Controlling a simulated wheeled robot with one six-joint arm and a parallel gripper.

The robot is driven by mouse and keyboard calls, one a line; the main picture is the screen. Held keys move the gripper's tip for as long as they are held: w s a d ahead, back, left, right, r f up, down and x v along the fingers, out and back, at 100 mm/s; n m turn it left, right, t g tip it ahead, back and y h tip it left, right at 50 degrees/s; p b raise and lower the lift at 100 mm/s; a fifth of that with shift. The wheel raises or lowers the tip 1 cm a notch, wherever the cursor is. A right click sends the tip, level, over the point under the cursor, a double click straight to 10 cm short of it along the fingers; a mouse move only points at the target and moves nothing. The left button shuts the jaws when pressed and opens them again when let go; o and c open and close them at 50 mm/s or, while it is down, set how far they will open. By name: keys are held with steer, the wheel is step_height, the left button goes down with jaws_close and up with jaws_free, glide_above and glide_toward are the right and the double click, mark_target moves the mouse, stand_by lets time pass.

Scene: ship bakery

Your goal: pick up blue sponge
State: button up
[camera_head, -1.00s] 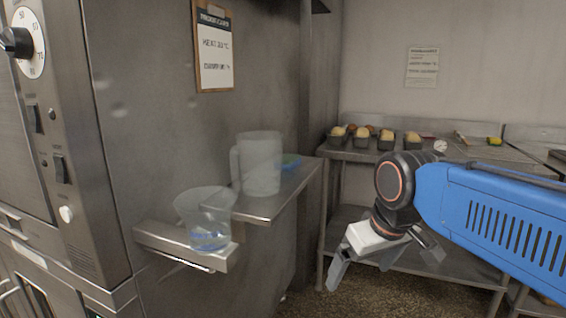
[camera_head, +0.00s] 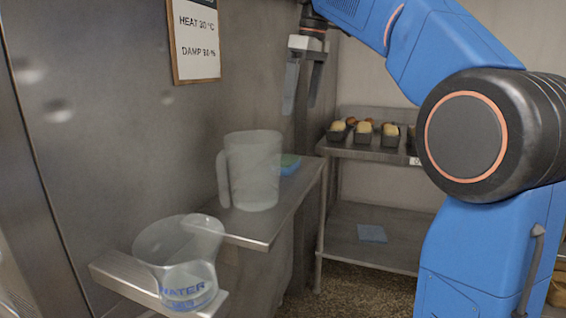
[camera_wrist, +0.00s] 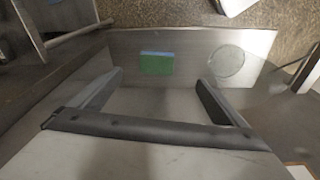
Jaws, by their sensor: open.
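The blue sponge (camera_head: 290,165) lies on a metal wall shelf (camera_head: 262,228), just behind a tall translucent jug (camera_head: 254,170) that hides part of it. Its upper face looks green and its side blue. In the wrist view the sponge (camera_wrist: 157,63) shows as a green rectangle with a blue edge, between the finger directions. My gripper (camera_head: 302,97) is open and empty, fingers pointing down, above the shelf and well clear of the sponge. In the wrist view my fingers (camera_wrist: 160,78) stand apart on either side.
The jug's round outline (camera_wrist: 226,62) is right of the sponge in the wrist view. A clear measuring cup (camera_head: 180,262) marked WATER sits on a lower bracket. A steel wall with a clipboard (camera_head: 196,38) is beside the shelf. Bread tins (camera_head: 363,133) stand on a rack behind.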

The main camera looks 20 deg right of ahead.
steer(key=w+r, duration=0.1)
steer(key=w, duration=0.2)
glide_above(286, 159)
steer(key=d, duration=0.1)
steer(key=shift+n, duration=0.4)
step_height(286, 159, down, 12)
steer(key=shift+r, duration=0.25)
steer(key=f, duration=0.4)
steer(key=shift+s+a, duration=0.25)
steer(key=shift+a, duration=0.1)
steer(key=shift+w+f, duration=0.1)
steer(key=shift+f, duration=0.5)
steer(key=c, duration=1.1)
